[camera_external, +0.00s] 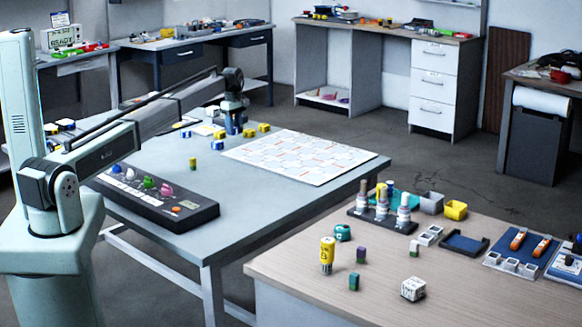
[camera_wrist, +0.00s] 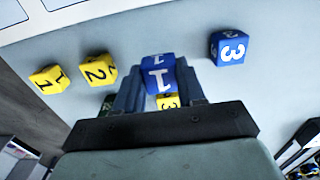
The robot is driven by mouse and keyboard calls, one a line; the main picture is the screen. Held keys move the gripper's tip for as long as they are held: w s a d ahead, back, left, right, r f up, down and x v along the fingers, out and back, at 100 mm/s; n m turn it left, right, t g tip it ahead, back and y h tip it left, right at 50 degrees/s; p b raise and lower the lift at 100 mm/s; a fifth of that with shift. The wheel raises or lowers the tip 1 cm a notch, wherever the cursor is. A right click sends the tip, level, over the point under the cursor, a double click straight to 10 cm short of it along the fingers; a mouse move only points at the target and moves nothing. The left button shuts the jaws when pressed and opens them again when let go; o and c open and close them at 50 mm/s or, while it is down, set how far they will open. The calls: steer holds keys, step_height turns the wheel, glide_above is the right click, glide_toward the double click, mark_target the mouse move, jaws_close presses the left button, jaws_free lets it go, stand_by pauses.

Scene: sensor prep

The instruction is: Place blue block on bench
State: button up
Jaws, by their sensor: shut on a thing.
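In the wrist view, a blue block marked 1 (camera_wrist: 160,75) sits between the fingers of my gripper (camera_wrist: 158,88), which is shut on it. A small yellow block marked 3 (camera_wrist: 168,101) shows just below it between the fingers; I cannot tell whether they touch. In the external view my gripper (camera_external: 234,124) is low over the grey table (camera_external: 285,190), and the held block is hard to make out. Another blue block, marked 3 (camera_wrist: 232,48), lies apart to the right in the wrist view. A wood-topped bench (camera_external: 460,295) stands at the front right.
Yellow blocks marked 2 (camera_wrist: 98,69) and 1 (camera_wrist: 49,79) lie left of the held block. A white grid sheet (camera_external: 300,157) and a dark control panel (camera_external: 150,200) lie on the grey table. The bench holds a bottle rack (camera_external: 383,220), a yellow cylinder (camera_external: 327,256) and small blocks.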

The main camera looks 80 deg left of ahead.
steer(key=shift+f, duration=1.65)
steer(key=shift+f, duration=0.1)
steer(key=o, duration=1)
steer(key=shift+o, duration=0.2)
step_height(320, 180, up, 12)
steer(key=shift+r, duration=0.15)
